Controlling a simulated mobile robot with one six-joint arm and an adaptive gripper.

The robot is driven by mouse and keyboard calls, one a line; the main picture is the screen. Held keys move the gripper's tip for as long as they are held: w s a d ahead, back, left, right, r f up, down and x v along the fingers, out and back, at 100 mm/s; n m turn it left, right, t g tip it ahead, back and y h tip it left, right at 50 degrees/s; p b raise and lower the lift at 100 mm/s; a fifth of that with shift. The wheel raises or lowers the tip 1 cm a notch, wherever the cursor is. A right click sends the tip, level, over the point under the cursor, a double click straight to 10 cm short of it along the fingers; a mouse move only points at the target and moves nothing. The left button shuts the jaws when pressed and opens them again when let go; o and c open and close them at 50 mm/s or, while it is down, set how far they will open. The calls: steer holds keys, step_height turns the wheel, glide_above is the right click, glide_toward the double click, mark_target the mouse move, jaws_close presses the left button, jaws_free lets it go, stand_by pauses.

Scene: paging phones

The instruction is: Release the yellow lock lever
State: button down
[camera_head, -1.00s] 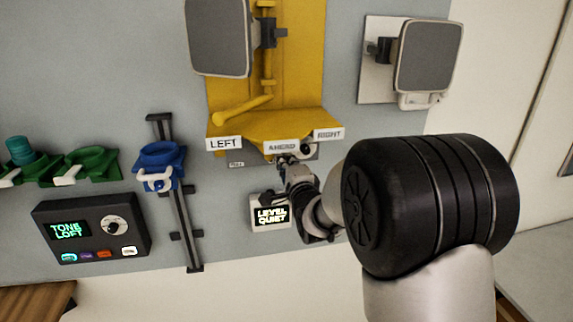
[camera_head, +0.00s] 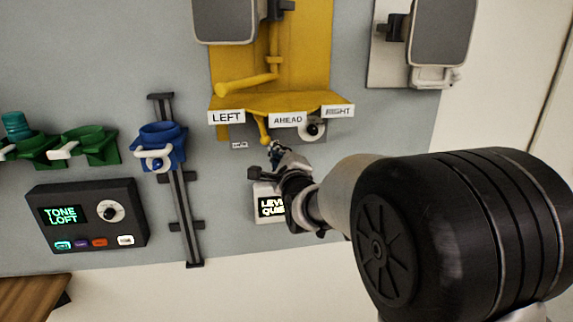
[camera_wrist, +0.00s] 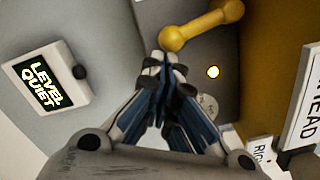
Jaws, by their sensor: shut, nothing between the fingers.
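A short yellow lever (camera_head: 264,129) with a rounded end hangs below the front edge of the yellow shelf, under the LEFT and AHEAD labels. It also shows at the top of the wrist view (camera_wrist: 201,25). My gripper (camera_head: 273,149) is shut and empty, just below and right of the lever's lower end. In the wrist view its closed fingertips (camera_wrist: 165,60) lie close to the lever's near knob; I cannot tell whether they touch. A second, longer yellow lever (camera_head: 247,83) lies nearly level above the shelf.
The yellow shelf (camera_head: 262,102) overhangs my gripper. A LEVEL QUIET display (camera_head: 268,204) sits just below it. A blue holder on a rail (camera_head: 160,145), green holders (camera_head: 88,146) and a TONE LOFT box (camera_head: 88,215) are left. A grey pad (camera_head: 443,30) is upper right.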

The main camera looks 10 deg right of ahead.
steer(key=s+a+f+m+b, duration=0.1)
steer(key=a+f+m+b, duration=0.35)
steer(key=b, duration=1.05)
steer(key=s+d+m, duration=0.1)
steer(key=s, duration=0.8)
steer(key=shift+s+d+f+p, duration=0.15)
steer(key=shift+s+f+p, duration=0.15)
steer(key=shift+s+f, duration=0.1)
